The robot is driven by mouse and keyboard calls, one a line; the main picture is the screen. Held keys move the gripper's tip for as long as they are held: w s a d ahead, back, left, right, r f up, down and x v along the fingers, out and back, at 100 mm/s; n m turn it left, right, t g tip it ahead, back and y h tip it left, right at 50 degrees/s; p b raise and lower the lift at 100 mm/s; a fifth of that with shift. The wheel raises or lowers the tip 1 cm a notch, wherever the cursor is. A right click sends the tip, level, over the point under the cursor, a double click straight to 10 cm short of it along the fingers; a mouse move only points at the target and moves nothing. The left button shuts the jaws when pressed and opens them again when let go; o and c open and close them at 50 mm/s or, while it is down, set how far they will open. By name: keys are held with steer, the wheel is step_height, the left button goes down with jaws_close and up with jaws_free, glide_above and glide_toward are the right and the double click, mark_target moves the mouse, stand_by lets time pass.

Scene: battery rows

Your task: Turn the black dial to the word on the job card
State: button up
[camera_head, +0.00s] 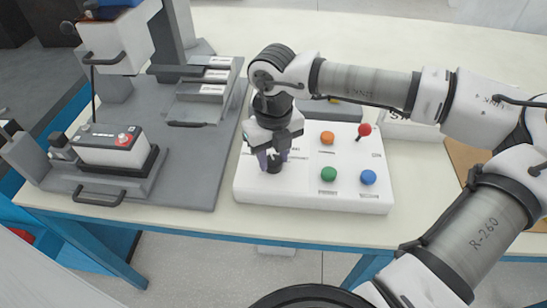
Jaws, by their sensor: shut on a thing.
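A white control panel (308,197) lies on the table. The black dial (273,166) is at the panel's left side, partly hidden by my gripper. My gripper (272,160) points down from above and is shut on the dial, one finger on each side. The dial's pointer and the words around it are too small or covered to read. A job card cannot be made out for certain; a white sign with dark letters (405,125) stands behind the panel, mostly hidden by my arm.
The panel also carries an orange button (327,137), a green button (328,174), a blue button (368,177) and a red-knobbed lever (364,130). At left, a battery (110,146) sits in a grey fixture on a grey plate (190,170). Bare table lies at the back.

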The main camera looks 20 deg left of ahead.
mark_target(273, 160)
steer(key=n+b, duration=0.3)
steer(key=shift+f+n+b, duration=0.2)
steer(key=shift+n+b, duration=0.2)
steer(key=shift+r+n+b, duration=0.15)
steer(key=shift+n+b, duration=0.7)
steer(key=shift+n, duration=0.55)
steer(key=o, duration=1)
steer(key=shift+r, duration=0.1)
step_height(273, 160, up, 14)
steer(key=shift+f, duration=0.1)
